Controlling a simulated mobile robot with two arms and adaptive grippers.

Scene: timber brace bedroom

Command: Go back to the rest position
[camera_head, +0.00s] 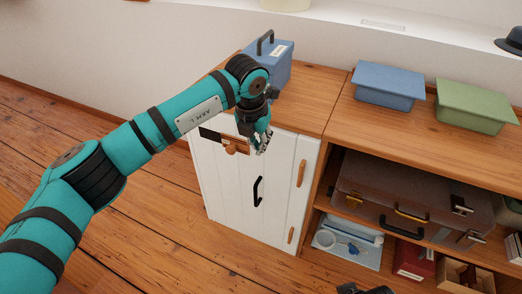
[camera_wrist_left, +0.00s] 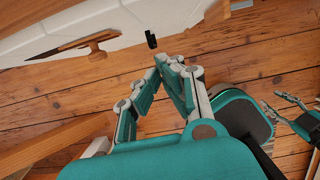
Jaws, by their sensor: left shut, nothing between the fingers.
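My left arm comes in from the left of the head view, bent over the white cabinet. My left gripper (camera_head: 262,145) hangs in front of the cabinet's upper front edge, pointing down. In the left wrist view its fingertips (camera_wrist_left: 168,62) meet, with nothing between them. My right gripper (camera_wrist_left: 275,101) shows at the right of the left wrist view, with its two thin fingers apart and empty. In the head view only a dark bit at the bottom edge may belong to it.
The white cabinet (camera_head: 233,198) has a black handle (camera_head: 257,191). A blue toolbox (camera_head: 279,68) stands on top. Blue (camera_head: 389,86) and green (camera_head: 474,106) lidded boxes sit on the wooden shelf unit, with a brown case (camera_head: 400,190) below. The wooden floor (camera_head: 140,215) at left is clear.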

